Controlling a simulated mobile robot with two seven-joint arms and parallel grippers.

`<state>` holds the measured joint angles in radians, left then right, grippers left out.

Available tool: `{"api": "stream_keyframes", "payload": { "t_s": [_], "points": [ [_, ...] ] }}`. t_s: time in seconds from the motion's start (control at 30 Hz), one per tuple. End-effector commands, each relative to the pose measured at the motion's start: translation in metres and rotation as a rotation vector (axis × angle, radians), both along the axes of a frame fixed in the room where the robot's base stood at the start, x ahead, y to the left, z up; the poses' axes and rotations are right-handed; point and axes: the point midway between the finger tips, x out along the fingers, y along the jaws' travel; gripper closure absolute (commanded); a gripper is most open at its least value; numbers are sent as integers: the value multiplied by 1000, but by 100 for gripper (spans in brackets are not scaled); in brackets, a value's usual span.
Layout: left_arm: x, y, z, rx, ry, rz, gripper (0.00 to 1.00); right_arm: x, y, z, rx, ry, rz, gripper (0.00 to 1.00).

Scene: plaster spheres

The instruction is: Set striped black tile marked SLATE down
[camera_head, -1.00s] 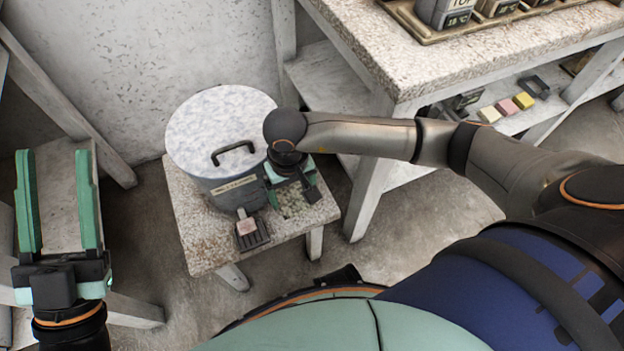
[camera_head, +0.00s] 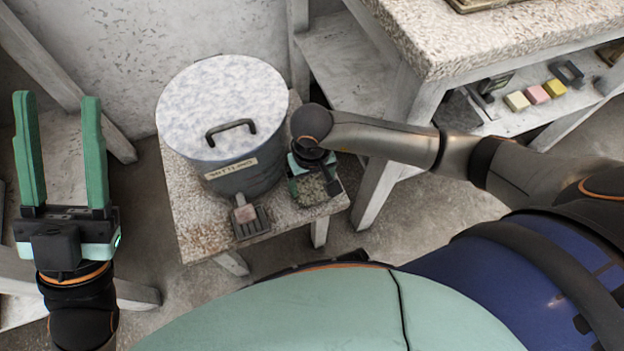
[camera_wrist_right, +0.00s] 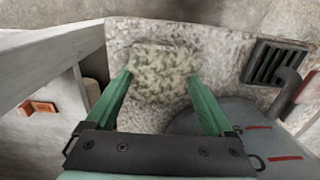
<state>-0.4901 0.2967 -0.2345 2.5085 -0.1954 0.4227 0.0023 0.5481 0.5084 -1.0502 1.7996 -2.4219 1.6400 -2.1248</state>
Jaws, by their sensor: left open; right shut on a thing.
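My right gripper (camera_head: 315,178) is shut on a mottled green-grey tile (camera_wrist_right: 160,75) over the front right part of the low speckled table (camera_head: 205,235). The tile also shows below the gripper in the head view (camera_head: 316,191). No black stripes or SLATE marking can be read on it. I cannot tell whether it touches the table. My left gripper (camera_head: 64,155) is open and empty at the far left.
A large grey drum (camera_head: 225,110) with a handled lid and a label fills most of the low table. A taller speckled bench (camera_head: 470,40) stands at the right, with small coloured blocks (camera_head: 537,94) on its lower shelf. Little bare tabletop shows in front.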

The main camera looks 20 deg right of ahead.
Motion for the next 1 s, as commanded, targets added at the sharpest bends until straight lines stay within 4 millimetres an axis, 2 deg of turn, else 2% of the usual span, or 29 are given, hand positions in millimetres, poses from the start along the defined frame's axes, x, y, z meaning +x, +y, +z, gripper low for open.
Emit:
{"api": "stream_keyframes", "payload": {
  "t_s": [0.2,0.23,0.33,0.67,1.0],
  "points": [
    [-1,0,-3,-3,1,-3,50,1,0,-3,1,-1,1,89],
    [0,0,-3,-3,2,-3,50,0,0,-3,0,0,1,12],
    [0,-1,-3,-2,3,-4,50,0,0,-2,0,0,1,1],
    [0,-1,3,2,3,-3,50,0,0,3,0,1,0,0],
    [-1,1,21,28,-16,21,50,1,0,60,0,-3,2,0]
  ]
}}
